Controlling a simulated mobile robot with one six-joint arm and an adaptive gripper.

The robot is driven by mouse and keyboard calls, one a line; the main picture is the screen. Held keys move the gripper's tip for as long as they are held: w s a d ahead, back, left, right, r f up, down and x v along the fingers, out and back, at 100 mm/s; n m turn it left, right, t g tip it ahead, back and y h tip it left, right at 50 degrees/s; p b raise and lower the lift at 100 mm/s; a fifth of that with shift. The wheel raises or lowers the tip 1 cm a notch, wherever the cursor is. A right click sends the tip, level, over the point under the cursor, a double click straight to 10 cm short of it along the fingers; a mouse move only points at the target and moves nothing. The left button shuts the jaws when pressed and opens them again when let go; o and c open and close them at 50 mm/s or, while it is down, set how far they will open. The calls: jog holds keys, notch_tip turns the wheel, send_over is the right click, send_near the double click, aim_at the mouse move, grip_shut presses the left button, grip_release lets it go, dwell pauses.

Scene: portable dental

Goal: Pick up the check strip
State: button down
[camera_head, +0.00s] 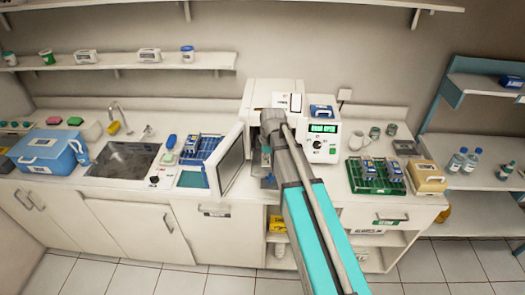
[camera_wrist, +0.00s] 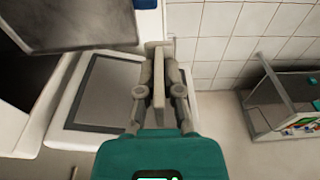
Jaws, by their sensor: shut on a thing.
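In the wrist view, my gripper (camera_wrist: 160,62) is shut on a thin pale strip, which I take to be the check strip (camera_wrist: 159,92). The strip stands lengthwise between the two fingers. In the head view my arm reaches to the front of the white sterilizer (camera_head: 323,145), and the arm hides the gripper's fingertips and the strip there. The sterilizer's door (camera_head: 228,162) is swung open to the left of my arm.
A blue rack (camera_head: 202,148) stands left of the open door. A green tray (camera_head: 376,184) and a beige box (camera_head: 427,178) stand on the counter at the right. The sink (camera_head: 124,160) and a blue cooler box (camera_head: 48,152) are farther left.

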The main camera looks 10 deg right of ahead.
aim_at(268, 164)
jog(key=shift+s+r+p, duration=0.2)
jog(key=shift+s+r, duration=0.1)
jog(key=shift+s, duration=0.35)
jog(key=shift+s+r+p, duration=0.2)
jog(key=shift+s+r, duration=0.05)
jog(key=shift+s, duration=0.4)
jog(key=shift+s+r+p, duration=0.2)
jog(key=shift+s+r, duration=0.1)
jog(key=shift+s, duration=0.35)
jog(key=shift+f, duration=0.15)
notch_tip(268, 164, down, 9)
jog(key=b, duration=0.9)
jog(key=shift+d, duration=0.25)
